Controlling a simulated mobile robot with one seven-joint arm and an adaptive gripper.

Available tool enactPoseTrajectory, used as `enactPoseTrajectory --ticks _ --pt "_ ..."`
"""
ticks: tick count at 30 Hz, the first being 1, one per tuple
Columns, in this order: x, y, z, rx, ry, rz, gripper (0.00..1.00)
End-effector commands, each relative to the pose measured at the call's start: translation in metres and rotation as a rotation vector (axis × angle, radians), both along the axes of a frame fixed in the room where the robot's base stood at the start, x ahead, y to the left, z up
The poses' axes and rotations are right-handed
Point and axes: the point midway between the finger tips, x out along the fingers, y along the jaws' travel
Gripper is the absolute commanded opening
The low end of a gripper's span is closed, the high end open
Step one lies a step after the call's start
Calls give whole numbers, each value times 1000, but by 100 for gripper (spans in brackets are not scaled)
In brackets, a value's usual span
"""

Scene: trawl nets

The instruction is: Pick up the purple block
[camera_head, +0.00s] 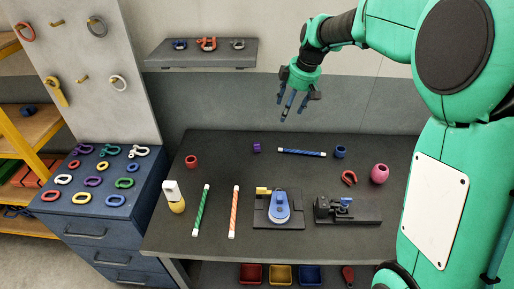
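A small purple block (257,148) sits near the back edge of the dark workbench (335,240), left of a blue-striped rod. Nothing touches it that I can see. My gripper (292,108) hangs in the air above and beyond the bench's back edge in the picture, up and right of the block. Its fingers point down and look spread apart, with nothing between them. The whole block is in view.
A blue-striped rod (302,152) lies right of the block, and a red ring-shaped piece (191,161) stands to the left. A blue device (279,206) and a dark clamp fixture (346,210) stand nearer the front. A shelf (202,54) hangs on the wall.

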Motion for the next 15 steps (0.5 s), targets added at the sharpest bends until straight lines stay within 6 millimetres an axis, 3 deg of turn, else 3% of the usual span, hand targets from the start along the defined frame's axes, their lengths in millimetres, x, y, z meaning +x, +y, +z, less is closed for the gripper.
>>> enactPoseTrajectory --ticks 3,15 --pt "26 11 -26 -6 5 71 63" --pt "101 50 -113 -15 6 312 63"
